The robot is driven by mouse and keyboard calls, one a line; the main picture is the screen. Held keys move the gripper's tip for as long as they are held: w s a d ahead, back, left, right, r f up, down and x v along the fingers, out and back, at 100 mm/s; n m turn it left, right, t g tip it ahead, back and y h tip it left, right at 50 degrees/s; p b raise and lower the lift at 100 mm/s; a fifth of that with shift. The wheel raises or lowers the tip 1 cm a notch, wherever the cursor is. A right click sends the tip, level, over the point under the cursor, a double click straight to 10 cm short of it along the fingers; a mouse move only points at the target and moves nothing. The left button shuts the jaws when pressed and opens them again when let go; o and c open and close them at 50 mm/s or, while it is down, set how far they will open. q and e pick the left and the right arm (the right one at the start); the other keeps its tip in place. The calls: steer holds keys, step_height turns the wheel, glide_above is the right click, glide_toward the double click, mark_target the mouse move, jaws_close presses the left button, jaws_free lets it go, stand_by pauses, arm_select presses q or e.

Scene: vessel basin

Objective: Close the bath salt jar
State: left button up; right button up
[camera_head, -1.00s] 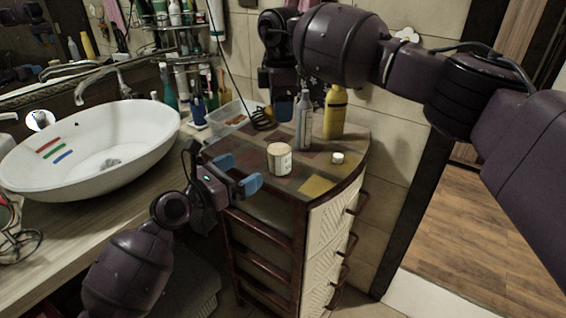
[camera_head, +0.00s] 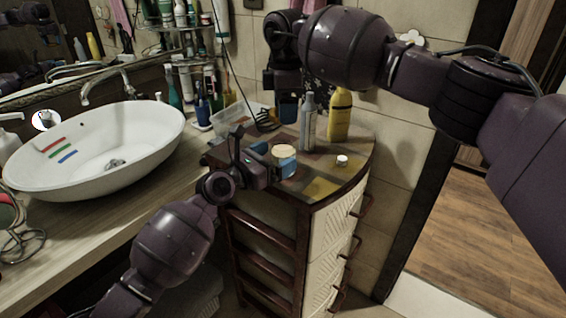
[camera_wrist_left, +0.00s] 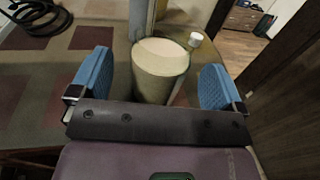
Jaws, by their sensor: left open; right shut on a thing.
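The bath salt jar (camera_head: 284,152), a pale cylinder with a cream round top, stands upright on the corner cabinet. I cannot tell whether that top is a lid or the contents. It also shows in the left wrist view (camera_wrist_left: 161,70). My left gripper (camera_head: 274,160) is open, its blue fingers on either side of the jar, with visible gaps in the wrist view (camera_wrist_left: 157,82). My right gripper (camera_head: 288,108) is at the back of the cabinet top, behind the grey bottle. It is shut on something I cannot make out. A small white cap-like piece (camera_head: 342,160) lies right of the jar.
A grey bottle (camera_head: 307,122) and a yellow bottle (camera_head: 339,117) stand close behind the jar. A black coiled cord (camera_head: 266,121) and a clear tray (camera_head: 232,116) are at the back left. The basin (camera_head: 95,150) is left. The cabinet's front right top is clear.

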mark_target(285, 144)
arm_select(q)
steer(key=shift+x, duration=1.4)
steer(key=shift+c, duration=0.4)
steer(key=c, duration=1.3)
arm_select(e)
steer(key=shift+f, duration=2.5)
steer(key=shift+f, duration=0.9)
steer(key=shift+f, duration=0.4)
